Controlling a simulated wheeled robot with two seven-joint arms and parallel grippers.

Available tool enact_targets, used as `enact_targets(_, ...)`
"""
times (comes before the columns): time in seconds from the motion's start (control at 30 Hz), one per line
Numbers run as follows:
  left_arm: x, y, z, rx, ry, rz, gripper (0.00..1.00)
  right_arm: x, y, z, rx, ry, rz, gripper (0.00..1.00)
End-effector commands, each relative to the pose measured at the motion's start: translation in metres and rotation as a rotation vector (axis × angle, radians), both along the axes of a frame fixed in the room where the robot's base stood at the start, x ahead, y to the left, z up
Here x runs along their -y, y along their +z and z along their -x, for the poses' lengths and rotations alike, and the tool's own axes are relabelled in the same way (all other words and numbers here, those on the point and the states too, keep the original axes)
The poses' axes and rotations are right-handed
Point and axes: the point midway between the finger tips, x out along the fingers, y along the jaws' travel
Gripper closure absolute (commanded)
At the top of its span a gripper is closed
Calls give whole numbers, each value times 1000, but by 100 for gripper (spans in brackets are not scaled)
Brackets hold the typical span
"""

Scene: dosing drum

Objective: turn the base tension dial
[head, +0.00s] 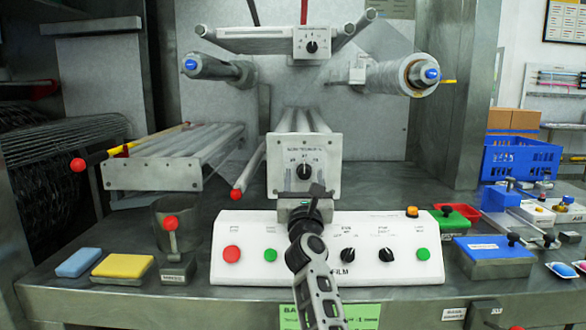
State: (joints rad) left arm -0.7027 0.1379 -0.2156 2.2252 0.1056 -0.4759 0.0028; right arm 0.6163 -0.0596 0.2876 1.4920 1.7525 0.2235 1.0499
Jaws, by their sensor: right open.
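A black dial (304,171) with a white pointer sits on the white square plate at the centre, under a label too small to read surely. A similar dial (312,47) is on a smaller plate higher up. I cannot tell from the lettering which is the base tension dial. My right gripper (318,190) reaches up from the bottom centre. It is open and empty, just below and right of the central dial, in front of the plate's lower edge. The dial stays visible and the jaws are not around it. My left gripper is out of view.
A white control panel (232,225) with red and green buttons and black knobs stands behind my right arm. Two rollers (403,77) flank the upper plate. Blue and yellow blocks (122,266) lie at the left. A blue crate (520,160) and bins crowd the right.

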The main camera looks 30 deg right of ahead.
Motion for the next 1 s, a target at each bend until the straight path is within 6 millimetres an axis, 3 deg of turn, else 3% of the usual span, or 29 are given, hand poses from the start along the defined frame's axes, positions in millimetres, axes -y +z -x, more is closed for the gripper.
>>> enact_targets(0.2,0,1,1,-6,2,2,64,14,8,-4,1,-7,1,45)
enact_targets(0.5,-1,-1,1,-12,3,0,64,16,8,-4,-1,-8,1,45)
enact_targets(0.53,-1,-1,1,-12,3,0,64,16,8,-4,-1,-8,1,48)
enact_targets(0.67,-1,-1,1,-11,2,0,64,16,8,-4,-1,-8,1,84)
enact_targets(0.7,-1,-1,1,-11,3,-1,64,16,8,-4,-1,-8,1,89)
enact_targets(1.0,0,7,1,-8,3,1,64,16,10,-4,-16,-9,24,89)
